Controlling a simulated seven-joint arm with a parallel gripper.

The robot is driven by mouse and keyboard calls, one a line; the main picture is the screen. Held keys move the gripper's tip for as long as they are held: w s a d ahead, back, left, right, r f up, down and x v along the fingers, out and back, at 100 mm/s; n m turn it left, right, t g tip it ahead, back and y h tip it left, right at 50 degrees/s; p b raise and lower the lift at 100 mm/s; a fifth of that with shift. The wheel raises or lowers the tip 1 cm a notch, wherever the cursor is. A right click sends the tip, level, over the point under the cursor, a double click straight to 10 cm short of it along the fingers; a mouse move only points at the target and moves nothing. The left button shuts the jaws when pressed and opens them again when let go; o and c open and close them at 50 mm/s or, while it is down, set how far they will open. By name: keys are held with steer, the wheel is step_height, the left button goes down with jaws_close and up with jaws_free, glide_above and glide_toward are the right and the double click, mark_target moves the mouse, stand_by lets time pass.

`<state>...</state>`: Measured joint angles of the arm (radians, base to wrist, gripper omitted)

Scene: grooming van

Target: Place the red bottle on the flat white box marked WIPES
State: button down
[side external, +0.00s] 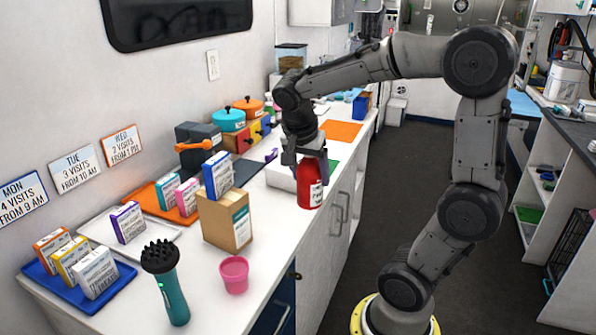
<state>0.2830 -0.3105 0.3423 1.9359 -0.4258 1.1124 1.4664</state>
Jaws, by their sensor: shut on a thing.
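My gripper (309,163) points down and is shut on the top of the red bottle (309,191). The bottle is upright, with a white label on its right side. A flat white box (279,177) lies on the counter just behind and left of the bottle, partly hidden by the bottle and my gripper. I cannot read any WIPES marking on it. The bottle overlaps the box's right part in this view, near the counter's front edge. I cannot tell whether the bottle touches anything below it.
A cardboard box (225,221) with a blue-and-white carton (218,176) on top stands to the left. A pink cup (234,274) and a teal brush (167,280) stand nearer. An orange mat (341,131) lies beyond. Coloured trays with small cartons fill the counter's left side.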

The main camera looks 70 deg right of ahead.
steer(key=w+d+r+m, duration=0.1)
steer(key=w+d+r, duration=0.25)
steer(key=d, duration=0.45)
steer(key=w+d+r+m, duration=0.1)
steer(key=w+d+r, duration=0.25)
steer(key=d, duration=0.55)
steer(key=shift+g, duration=0.3)
steer(key=shift+w+d+f, duration=1.45)
steer(key=shift+d+f, duration=0.3)
steer(key=shift+f, duration=0.35)
steer(key=shift+w+d+f, duration=1.45)
steer(key=shift+d+f, duration=0.3)
steer(key=shift+f, duration=0.3)
steer(key=shift+w+d+f, duration=1.45)
steer(key=shift+d+f, duration=0.3)
steer(key=shift+f, duration=0.35)
steer(key=shift+f, duration=0.2)
jaws_free()
